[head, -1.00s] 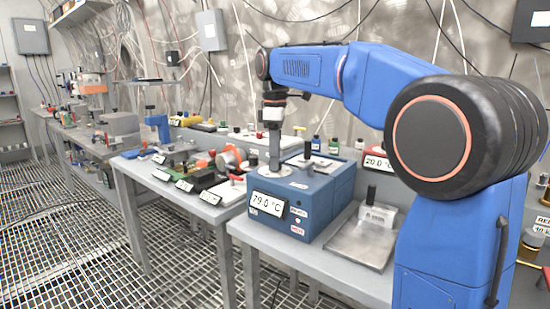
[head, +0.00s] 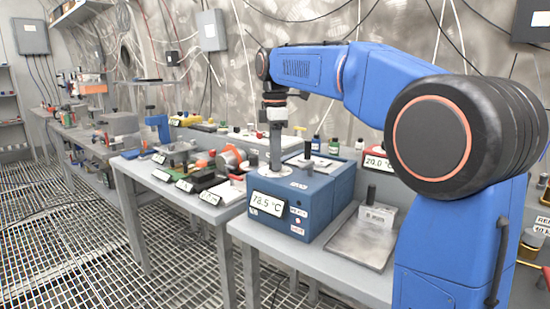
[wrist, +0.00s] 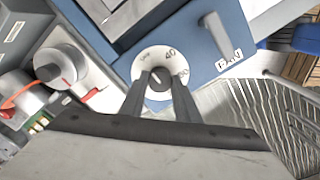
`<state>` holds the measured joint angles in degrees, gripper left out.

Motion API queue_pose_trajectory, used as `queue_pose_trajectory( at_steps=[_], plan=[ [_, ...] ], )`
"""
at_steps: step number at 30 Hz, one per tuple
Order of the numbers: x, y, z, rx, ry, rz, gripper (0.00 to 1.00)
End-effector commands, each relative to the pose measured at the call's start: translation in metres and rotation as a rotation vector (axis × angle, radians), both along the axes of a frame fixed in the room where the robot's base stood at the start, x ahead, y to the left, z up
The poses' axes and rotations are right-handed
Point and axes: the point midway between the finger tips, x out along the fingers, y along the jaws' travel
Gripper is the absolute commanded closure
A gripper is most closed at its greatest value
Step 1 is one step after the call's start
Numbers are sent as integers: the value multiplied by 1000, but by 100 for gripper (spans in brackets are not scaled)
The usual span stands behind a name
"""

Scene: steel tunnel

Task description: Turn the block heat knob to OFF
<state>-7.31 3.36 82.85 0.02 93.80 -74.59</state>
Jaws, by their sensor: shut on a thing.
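The block heater (head: 318,205) is a blue box on the near bench, and its front display (head: 268,204) appears to read 78.5 °C. My gripper (head: 275,164) points straight down onto the left part of its top. In the wrist view, my gripper (wrist: 159,84) is shut on the dark block heat knob (wrist: 158,76), one finger on each side. The knob stands on a round white dial (wrist: 150,60) with a 40 and other small marks around its edge. The fingers hide the lower dial, and I cannot tell exactly which mark the knob points to.
A lid with a black handle (head: 307,150) is on the heater's top, right of my gripper. A metal plate with a small block (head: 378,217) lies to the right. A red unit with a 20.0 display (head: 377,163) stands behind. More bench equipment (head: 195,175) is at left.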

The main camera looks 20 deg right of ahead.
Motion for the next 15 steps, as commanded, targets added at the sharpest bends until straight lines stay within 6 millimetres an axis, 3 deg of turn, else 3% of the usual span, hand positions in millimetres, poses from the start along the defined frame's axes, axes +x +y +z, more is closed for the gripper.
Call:
queue_pose_trajectory(
  at_steps=[1,3,15],
  plan=[
    [1,0,1,-1,-4,0,64],
    [0,0,1,0,-3,0,53],
    [0,0,7,0,-1,-1,53]
  ],
)
